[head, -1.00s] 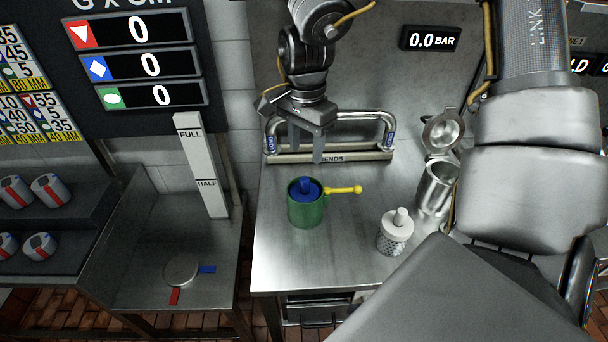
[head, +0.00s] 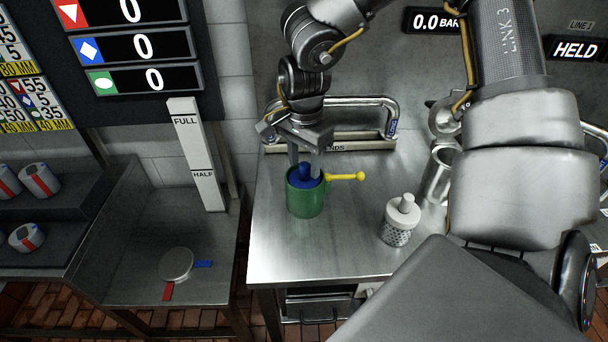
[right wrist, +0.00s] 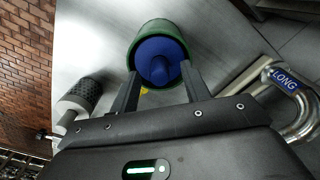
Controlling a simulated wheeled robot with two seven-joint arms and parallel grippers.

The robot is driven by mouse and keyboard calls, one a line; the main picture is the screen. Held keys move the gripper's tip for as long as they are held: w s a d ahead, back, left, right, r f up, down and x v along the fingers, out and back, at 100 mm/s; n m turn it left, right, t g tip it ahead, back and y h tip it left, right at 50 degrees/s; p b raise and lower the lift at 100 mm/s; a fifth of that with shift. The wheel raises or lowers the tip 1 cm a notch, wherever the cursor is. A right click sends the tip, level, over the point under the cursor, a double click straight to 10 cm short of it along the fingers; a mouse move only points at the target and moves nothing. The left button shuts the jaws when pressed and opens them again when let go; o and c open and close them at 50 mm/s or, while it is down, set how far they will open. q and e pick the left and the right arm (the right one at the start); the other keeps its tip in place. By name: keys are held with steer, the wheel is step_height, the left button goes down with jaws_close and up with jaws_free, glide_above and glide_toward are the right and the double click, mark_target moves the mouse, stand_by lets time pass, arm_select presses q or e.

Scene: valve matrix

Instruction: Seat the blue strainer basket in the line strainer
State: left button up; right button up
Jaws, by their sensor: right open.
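The blue strainer basket (head: 304,174) sits upright inside a green pot (head: 305,203) with a yellow handle. Its knob points up, and its lower part is hidden by the pot. My right gripper (head: 305,167) is open just above it, its fingers pointing down on either side of the knob. The right wrist view shows the blue basket (right wrist: 157,62) between the fingertips, with a gap on both sides. The line strainer (head: 436,178) is the metal cylinder at the right, its lid (head: 444,118) open; my arm hides part of it. My left gripper is not in view.
A white-topped perforated basket (head: 400,220) stands on the bench right of the pot. A metal rack with curved pipes (head: 345,140) is behind my gripper. The bench front is clear. A lower table (head: 130,270) at left holds a round disc with red and blue tabs.

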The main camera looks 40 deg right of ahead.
steer(key=shift+f, duration=0.7)
steer(key=shift+r, duration=0.1)
steer(key=shift+c, duration=0.5)
jaws_close()
